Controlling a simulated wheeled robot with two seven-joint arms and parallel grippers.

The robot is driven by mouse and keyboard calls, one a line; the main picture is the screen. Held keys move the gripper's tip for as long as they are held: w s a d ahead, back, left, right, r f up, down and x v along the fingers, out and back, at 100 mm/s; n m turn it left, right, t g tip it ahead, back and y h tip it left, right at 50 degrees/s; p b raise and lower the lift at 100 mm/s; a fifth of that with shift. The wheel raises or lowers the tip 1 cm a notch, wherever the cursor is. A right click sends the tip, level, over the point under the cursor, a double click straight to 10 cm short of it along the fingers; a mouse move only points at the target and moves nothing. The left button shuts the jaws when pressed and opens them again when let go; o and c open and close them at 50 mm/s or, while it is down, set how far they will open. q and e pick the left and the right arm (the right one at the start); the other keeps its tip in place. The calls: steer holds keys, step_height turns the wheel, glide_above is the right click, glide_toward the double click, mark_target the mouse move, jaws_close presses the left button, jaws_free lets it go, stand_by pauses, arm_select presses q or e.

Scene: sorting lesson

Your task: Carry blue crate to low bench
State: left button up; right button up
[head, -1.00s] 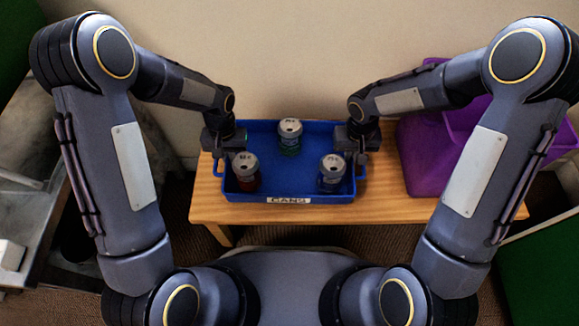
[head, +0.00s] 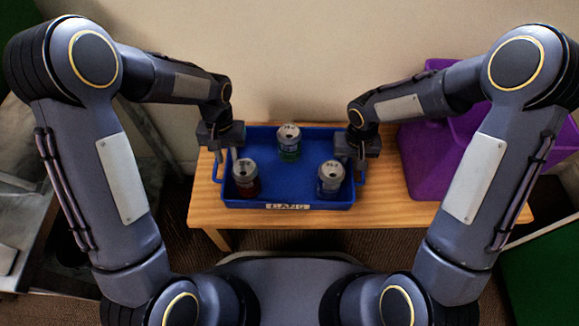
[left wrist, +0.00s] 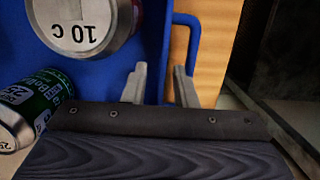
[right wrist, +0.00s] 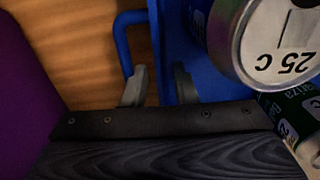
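The blue crate (head: 290,207) rests on the wooden low bench (head: 400,212), its "CANS" label at the front. It holds a red can (head: 246,180), a green can (head: 289,145) and a blue can (head: 330,180). My left gripper (head: 226,160) is open at the crate's left side. In the left wrist view its fingers (left wrist: 160,85) are apart near the left handle (left wrist: 192,45). My right gripper (head: 352,165) is open at the right side. In the right wrist view its fingers (right wrist: 160,87) are apart near the right handle (right wrist: 122,45). Both grippers are empty.
A purple container (head: 425,165) stands on the bench right of the crate. A wall rises behind the bench. A grey piece of furniture (head: 25,200) is at the left, and a green surface (head: 545,255) at the lower right.

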arm_select(q)
steer(key=r, duration=0.4)
steer(key=w+r, duration=0.1)
steer(key=r, duration=0.2)
steer(key=shift+r, duration=0.25)
arm_select(e)
steer(key=shift+r, duration=0.15)
step_height(320, 180, up, 12)
